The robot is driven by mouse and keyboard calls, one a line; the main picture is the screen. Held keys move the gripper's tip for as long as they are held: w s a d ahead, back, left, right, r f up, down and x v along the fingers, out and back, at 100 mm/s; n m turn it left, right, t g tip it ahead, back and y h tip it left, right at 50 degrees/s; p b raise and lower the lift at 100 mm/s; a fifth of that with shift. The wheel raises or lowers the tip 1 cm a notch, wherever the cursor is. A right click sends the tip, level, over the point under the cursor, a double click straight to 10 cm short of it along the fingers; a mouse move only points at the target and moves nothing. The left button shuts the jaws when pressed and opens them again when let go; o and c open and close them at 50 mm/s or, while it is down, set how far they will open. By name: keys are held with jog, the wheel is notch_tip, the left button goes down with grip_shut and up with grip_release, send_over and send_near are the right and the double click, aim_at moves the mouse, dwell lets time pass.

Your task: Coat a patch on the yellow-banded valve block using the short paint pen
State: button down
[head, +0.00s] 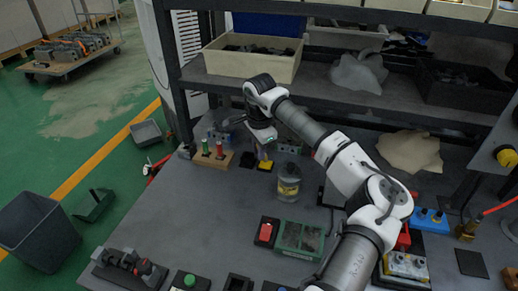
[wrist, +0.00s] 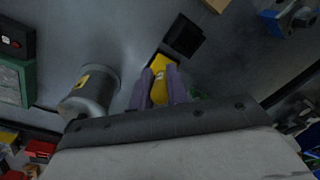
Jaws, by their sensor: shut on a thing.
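My gripper (head: 264,150) is low over the back of the grey bench, pointing down. In the wrist view its two purple fingers (wrist: 161,88) are shut on a yellow thing (wrist: 158,68), which also shows below the gripper in the head view (head: 265,164). Its shape is mostly hidden, so I cannot tell whether it is a pen. Two upright pen-like things, red (head: 205,147) and green (head: 220,150), stand in a wooden holder (head: 211,160) left of my gripper. A pale metal block with yellow parts (head: 406,266) sits at the lower right; I cannot make out a yellow band.
A clear jar with a yellow label (head: 288,181) stands close to the right of my gripper. A black square pad (head: 247,160) lies beside it. A shelf (head: 300,85) overhangs behind. The bench's left-middle is clear.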

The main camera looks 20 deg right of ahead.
jog(key=shift+f+b, duration=0.7)
dwell(1.9)
jog(key=shift+r+p, duration=1.75)
jog(key=shift+r, duration=1.85)
